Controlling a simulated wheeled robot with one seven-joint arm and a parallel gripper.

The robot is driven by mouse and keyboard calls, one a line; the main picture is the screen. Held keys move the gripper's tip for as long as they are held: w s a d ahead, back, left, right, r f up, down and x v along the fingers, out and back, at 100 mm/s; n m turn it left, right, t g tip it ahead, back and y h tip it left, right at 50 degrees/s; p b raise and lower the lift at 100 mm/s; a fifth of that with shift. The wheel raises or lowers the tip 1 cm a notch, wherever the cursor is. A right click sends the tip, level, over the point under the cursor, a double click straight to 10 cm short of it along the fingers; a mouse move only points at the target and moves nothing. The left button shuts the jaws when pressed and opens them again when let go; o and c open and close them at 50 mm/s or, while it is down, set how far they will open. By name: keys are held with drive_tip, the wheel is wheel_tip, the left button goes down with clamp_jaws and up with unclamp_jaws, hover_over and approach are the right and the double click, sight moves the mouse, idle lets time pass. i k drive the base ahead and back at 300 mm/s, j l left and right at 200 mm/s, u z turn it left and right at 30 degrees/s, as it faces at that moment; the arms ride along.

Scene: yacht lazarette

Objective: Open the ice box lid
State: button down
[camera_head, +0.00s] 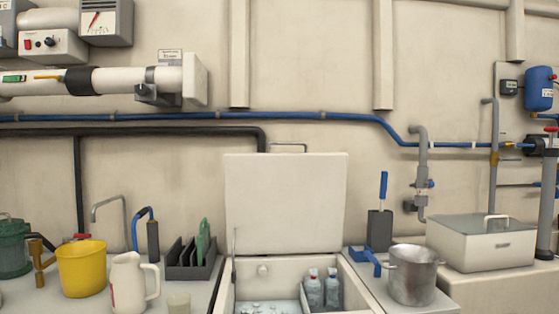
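The ice box lid (285,202) is a cream-white panel that stands upright, raised at the back of the ice box, close to the wall. A thin metal handle (290,147) shows at its top edge, and a thin stay or rod runs at its lower left. The ice box (357,292) below is open. Inside are two bottles (314,290) at the right and what looks like ice (268,307) at the left. The bottom of the box is cut off by the frame. My gripper is not in view.
Left of the box stand a dark rack (192,268), a white jug (128,283) and a yellow bucket (81,270). Right of it are a metal pot (412,277), a blue-handled tool (381,215) and a closed white box (480,248). Pipes run along the wall behind.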

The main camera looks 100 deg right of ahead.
sight(283, 204)
drive_tip(key=i+l+z, duration=0.2)
drive_tip(key=z, duration=0.25)
drive_tip(key=i+l+z, duration=0.1)
drive_tip(key=i+z, duration=0.6)
drive_tip(key=z, duration=0.2)
drive_tip(key=i+z, duration=0.3)
drive_tip(key=z, duration=0.15)
drive_tip(key=j, duration=0.05)
